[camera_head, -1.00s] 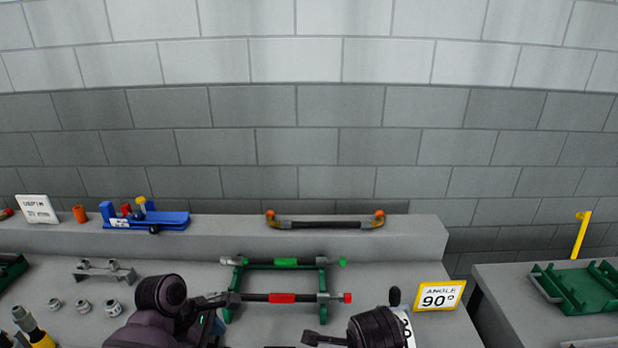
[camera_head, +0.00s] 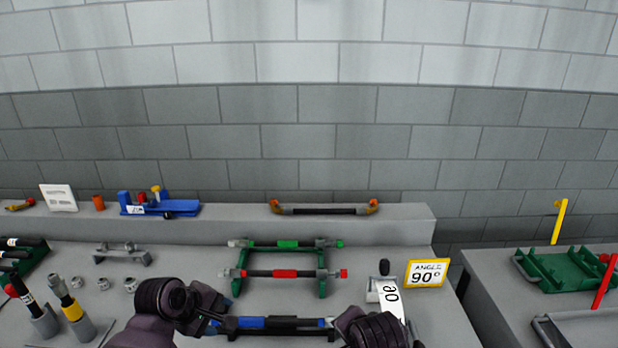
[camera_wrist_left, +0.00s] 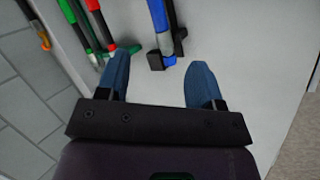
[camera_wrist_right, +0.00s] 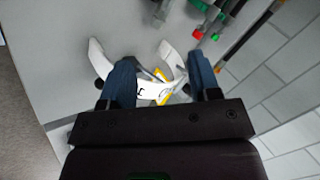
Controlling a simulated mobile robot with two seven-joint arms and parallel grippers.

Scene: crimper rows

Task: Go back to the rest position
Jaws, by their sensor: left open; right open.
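My left gripper (camera_head: 215,316) is at the front of the grey bench, left of a blue-banded black hose (camera_head: 262,322) lying low at the front. In the left wrist view its blue fingers (camera_wrist_left: 160,78) are apart and empty; the blue-banded piece (camera_wrist_left: 160,35) lies beyond them. My right gripper is mostly hidden behind its own dark wrist in the head view. In the right wrist view its fingers (camera_wrist_right: 160,75) are open; a white curved angle gauge (camera_wrist_right: 150,88) shows between and beyond them, without visible grip. The gauge (camera_head: 388,295) also stands right of centre in the head view.
Green-banded (camera_head: 288,244) and red-banded (camera_head: 285,273) hoses lie on a green rack mid-bench. A yellow-edged 90° sign (camera_head: 426,273) stands right. Upright tools (camera_head: 68,302) stand left. A blue fixture (camera_head: 158,208) sits on the back ledge. A gap separates the right-hand table (camera_head: 530,300).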

